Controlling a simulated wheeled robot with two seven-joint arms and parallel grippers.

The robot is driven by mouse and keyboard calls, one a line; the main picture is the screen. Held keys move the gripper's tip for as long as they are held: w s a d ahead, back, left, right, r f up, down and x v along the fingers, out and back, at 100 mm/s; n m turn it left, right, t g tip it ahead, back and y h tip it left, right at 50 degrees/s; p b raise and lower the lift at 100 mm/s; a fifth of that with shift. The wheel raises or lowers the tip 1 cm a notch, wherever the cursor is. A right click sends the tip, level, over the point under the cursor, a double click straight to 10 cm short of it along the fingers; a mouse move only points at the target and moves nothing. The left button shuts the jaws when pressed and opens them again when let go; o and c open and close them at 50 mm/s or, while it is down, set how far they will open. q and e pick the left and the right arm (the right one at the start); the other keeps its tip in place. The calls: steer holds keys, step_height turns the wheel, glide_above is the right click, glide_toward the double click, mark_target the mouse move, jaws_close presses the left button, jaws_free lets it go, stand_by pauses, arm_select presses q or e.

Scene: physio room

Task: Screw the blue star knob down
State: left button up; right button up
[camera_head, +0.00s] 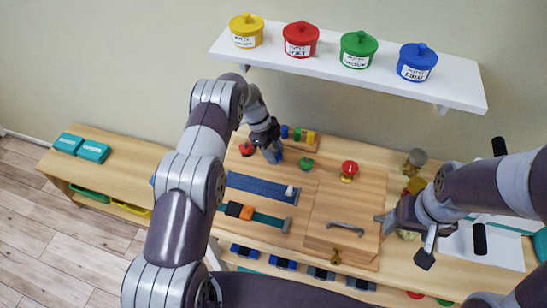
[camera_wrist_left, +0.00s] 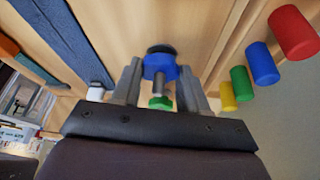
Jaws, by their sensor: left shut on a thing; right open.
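The blue star knob (camera_wrist_left: 160,67) shows between the fingers of my left gripper (camera_wrist_left: 159,78) in the left wrist view. My left gripper is shut on it, with one finger on each side. A grey threaded post and a green star-shaped part (camera_wrist_left: 161,103) show close to the knob; how they connect is unclear. In the head view my left gripper (camera_head: 271,148) points down at the back left of the wooden board and mostly hides the knob. My right gripper (camera_head: 404,236) is open and empty, right of the handled wooden panel.
A red knob (camera_head: 246,148) and a green knob (camera_head: 306,164) flank my left gripper. Coloured cylinders (camera_wrist_left: 262,63) stand close by. A blue strap (camera_head: 257,186) lies in front. A panel with a handle (camera_head: 345,228) is at right. A white shelf (camera_head: 330,68) with lidded pots hangs above.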

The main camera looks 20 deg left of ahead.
arm_select(q)
steer(key=m+b, duration=0.2)
steer(key=m+g+b, duration=0.1)
steer(key=shift+w+r+m+y+b, duration=0.1)
steer(key=shift+w+m+y+b, duration=0.2)
steer(key=shift+w+m+b, duration=0.1)
steer(key=shift+d+r+m+g+b, duration=0.15)
steer(key=shift+m+g+b, duration=0.15)
steer(key=shift+m+b, duration=0.35)
steer(key=shift+r, duration=0.1)
steer(key=o, duration=0.8)
steer(key=shift+o, duration=1.3)
steer(key=shift+s, duration=0.2)
